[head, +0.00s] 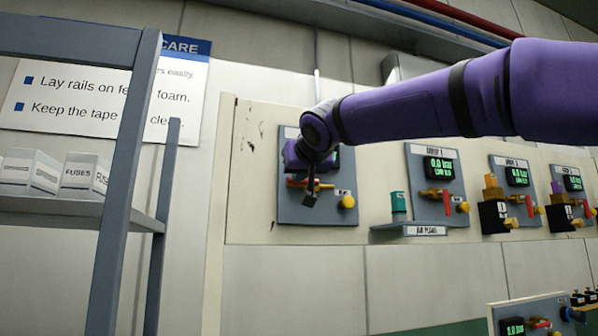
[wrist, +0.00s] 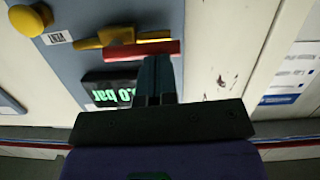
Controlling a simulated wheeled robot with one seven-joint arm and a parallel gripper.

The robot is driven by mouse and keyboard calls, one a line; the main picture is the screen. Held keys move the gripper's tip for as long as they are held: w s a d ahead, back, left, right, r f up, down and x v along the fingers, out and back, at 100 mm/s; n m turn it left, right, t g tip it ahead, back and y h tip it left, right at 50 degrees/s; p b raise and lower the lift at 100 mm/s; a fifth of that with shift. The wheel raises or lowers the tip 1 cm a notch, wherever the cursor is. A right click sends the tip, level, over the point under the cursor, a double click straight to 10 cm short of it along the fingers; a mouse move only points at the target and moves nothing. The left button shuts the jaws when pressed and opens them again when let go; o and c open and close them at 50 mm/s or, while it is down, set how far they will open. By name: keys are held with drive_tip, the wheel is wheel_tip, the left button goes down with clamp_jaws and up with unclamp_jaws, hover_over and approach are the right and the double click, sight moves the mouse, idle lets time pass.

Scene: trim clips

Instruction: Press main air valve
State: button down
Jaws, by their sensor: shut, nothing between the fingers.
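The leftmost grey panel (head: 330,212) carries a brass valve with a red lever (head: 297,184); its name label is hidden behind my arm, so I cannot confirm it is the main air valve. In the wrist view, the red lever (wrist: 140,51) lies crosswise beside the brass valve body (wrist: 110,38). A green display (wrist: 112,90) there ends in ".0 bar". My gripper (head: 311,196) is shut and empty in front of this panel. In the wrist view, the gripper's fingertips (wrist: 158,60) overlap the lever's right end; I cannot tell whether they touch it.
A yellow vent knob (head: 347,201) sits right of the lever. Further panels with displays and valves (head: 436,180) stand to the right, with a small shelf (head: 410,230) between. A grey rack (head: 125,190) with fuse boxes (head: 80,175) stands at left. The wall below the leftmost panel is clear.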

drive_tip(key=shift+a+f+n, duration=0.1)
drive_tip(key=shift+f+n, duration=0.3)
drive_tip(key=shift+n, duration=0.3)
drive_tip(key=shift+w+d+f+n+t+h, duration=0.1)
drive_tip(key=shift+d+f+n+t+h, duration=0.3)
drive_tip(key=shift+f+n, duration=0.95)
drive_tip(key=shift+w+d+f+n+t+h, duration=0.1)
drive_tip(key=shift+d+f+n+t+h, duration=0.25)
drive_tip(key=shift+n, duration=1.9)
drive_tip(key=shift+w+d+f+n+t+h, duration=0.1)
drive_tip(key=shift+d+f+n+t+h, duration=0.3)
drive_tip(key=shift+f+n, duration=0.95)
drive_tip(key=shift+d+r+n, duration=0.15)
drive_tip(key=shift+n, duration=0.55)
drive_tip(key=shift+d+r+n, duration=0.1)
drive_tip(key=shift+r+n, duration=0.05)
drive_tip(key=shift+n, duration=0.5)
